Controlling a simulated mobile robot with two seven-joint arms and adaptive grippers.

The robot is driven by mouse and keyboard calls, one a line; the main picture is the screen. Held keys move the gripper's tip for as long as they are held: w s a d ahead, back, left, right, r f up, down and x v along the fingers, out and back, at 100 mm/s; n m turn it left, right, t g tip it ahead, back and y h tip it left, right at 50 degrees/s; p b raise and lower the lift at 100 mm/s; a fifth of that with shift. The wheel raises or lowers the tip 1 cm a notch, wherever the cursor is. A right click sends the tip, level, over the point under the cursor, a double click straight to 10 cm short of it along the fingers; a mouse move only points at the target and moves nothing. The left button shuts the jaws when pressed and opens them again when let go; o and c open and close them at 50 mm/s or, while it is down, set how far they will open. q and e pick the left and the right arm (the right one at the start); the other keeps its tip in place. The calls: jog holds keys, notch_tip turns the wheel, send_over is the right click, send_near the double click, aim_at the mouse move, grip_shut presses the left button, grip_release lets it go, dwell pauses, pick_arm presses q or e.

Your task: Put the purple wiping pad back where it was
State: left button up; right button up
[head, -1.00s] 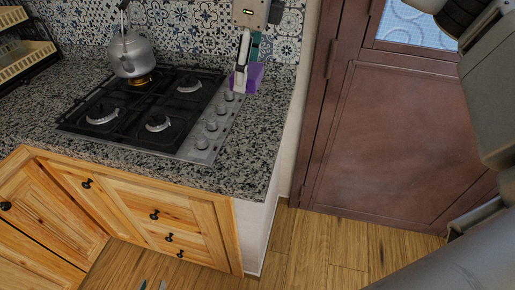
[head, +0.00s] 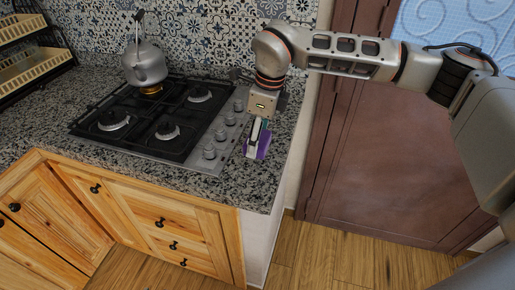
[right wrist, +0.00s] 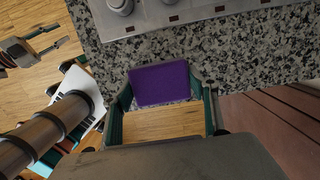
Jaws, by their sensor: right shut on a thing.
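The purple wiping pad (head: 264,146) is held by my right gripper (head: 258,143) just at the counter's right part, beside the hob knobs. In the right wrist view the pad (right wrist: 160,84) spans between the two fingers of my right gripper (right wrist: 165,92), with granite behind it. I cannot tell whether the pad touches the counter. My left gripper (right wrist: 62,35) shows in the right wrist view at the upper left, its fingers apart and empty above the wooden floor. It is outside the head view.
The granite counter (head: 210,184) carries a black gas hob (head: 150,120) with several knobs along its right side. A metal kettle (head: 145,65) stands on the back left burner. Tiered racks (head: 28,45) stand at the left. Bare granite lies around the pad. A brown door (head: 385,150) is at the right.

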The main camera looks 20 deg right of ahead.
aim_at(264, 139)
jog(key=shift+f, duration=2.1)
jog(key=o, duration=1)
jog(key=shift+f, duration=0.1)
jog(key=shift+r, duration=0.35)
jog(key=r, duration=0.3)
jog(key=d+r, duration=0.1)
jog(key=r, duration=0.3)
jog(key=s+r, duration=0.1)
jog(key=r, duration=0.3)
jog(key=shift+d+r, duration=0.25)
